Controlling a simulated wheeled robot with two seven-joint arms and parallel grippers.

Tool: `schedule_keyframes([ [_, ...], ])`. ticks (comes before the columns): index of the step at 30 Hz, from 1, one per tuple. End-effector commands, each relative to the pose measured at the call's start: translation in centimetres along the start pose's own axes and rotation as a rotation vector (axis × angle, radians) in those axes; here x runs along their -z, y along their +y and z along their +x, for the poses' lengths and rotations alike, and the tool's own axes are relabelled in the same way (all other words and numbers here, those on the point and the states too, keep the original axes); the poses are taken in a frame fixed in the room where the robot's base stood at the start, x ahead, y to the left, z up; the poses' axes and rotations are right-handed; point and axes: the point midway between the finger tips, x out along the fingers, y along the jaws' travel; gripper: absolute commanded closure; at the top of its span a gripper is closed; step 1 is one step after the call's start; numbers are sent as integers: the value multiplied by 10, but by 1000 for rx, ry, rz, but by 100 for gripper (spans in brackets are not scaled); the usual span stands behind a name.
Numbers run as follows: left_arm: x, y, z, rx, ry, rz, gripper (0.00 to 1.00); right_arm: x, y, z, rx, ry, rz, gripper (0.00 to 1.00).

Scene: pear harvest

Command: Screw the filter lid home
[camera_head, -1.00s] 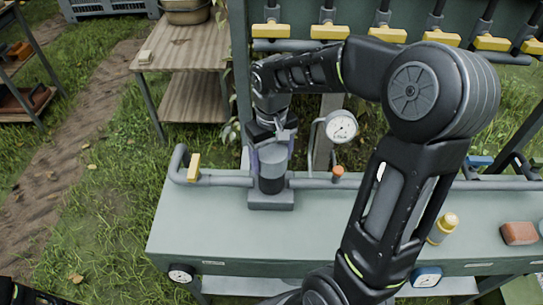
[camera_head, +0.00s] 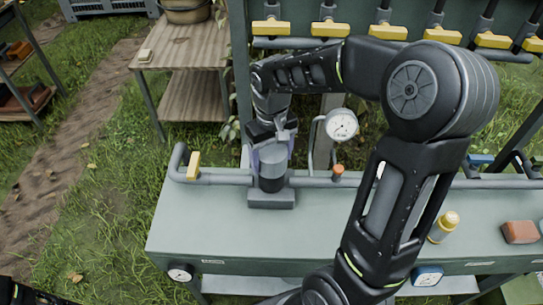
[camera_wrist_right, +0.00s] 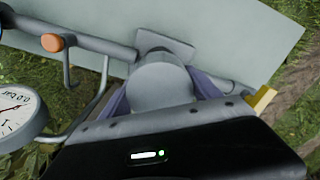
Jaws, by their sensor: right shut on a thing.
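The filter stands upright on the bench with a grey lid (camera_head: 272,156) on top and a dark body (camera_head: 271,185) below. My right gripper (camera_head: 272,152) reaches down over it from above. Its two purple fingers are shut on the lid, one on each side. In the right wrist view the round grey lid (camera_wrist_right: 160,82) sits between the purple fingers (camera_wrist_right: 162,95). The seam between lid and body is too small to judge. My left gripper's fingers do not show.
A grey pipe (camera_head: 225,179) with a yellow handle (camera_head: 193,166) runs along the bench (camera_head: 200,225) on both sides of the filter. A pressure gauge (camera_head: 341,125) stands close on the right. A yellow-capped bottle (camera_head: 443,227) and a brown block (camera_head: 519,232) sit further right.

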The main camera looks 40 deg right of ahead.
Motion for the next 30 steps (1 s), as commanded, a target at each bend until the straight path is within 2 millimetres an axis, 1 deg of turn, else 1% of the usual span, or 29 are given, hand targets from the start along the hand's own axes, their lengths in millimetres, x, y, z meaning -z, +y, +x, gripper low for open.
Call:
schedule_keyframes([
  [9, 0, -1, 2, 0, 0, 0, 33, 0, 0, 2, 0, 0, 0, 69],
  [10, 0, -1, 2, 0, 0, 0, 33, 0, 0, 2, 0, 0, 0, 28],
  [19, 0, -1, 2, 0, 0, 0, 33, 0, 0, 2, 0, 0, 0, 3],
  [30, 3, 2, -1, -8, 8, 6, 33, 0, 0, 2, 0, 0, 0, 3],
])
